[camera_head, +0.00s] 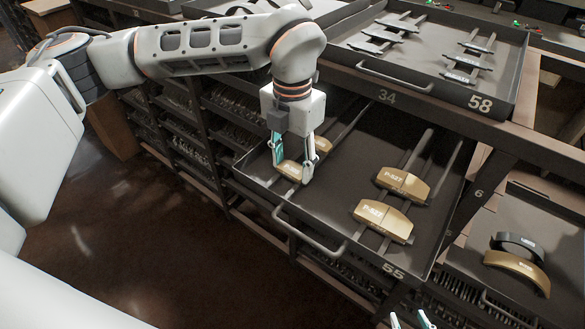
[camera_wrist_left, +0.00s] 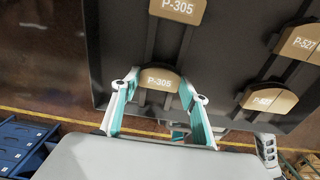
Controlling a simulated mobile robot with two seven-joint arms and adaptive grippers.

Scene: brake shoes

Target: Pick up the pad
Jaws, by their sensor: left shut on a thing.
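My left gripper (camera_head: 307,166) reaches down into the open drawer (camera_head: 345,180) marked 55. It is shut on a tan pad (camera_head: 290,170) near the drawer's left front side. In the left wrist view this pad (camera_wrist_left: 160,79) reads P-305 and sits between the teal fingers of the gripper (camera_wrist_left: 166,90). Whether the pad touches the drawer floor is hard to tell. Another P-305 pad (camera_wrist_left: 178,9) lies behind it. Two P-527 pads (camera_head: 403,183) (camera_head: 384,220) lie at the right. My right gripper (camera_head: 410,320) shows only its fingertips, apart, at the bottom edge.
The drawer handle (camera_head: 308,232) runs along its front. An upper drawer (camera_head: 440,66) marked 58 holds several dark parts behind. A lower right drawer has a black pad (camera_head: 518,245) and a gold one (camera_head: 517,268). Racks (camera_head: 195,110) stand left; floor is open in front.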

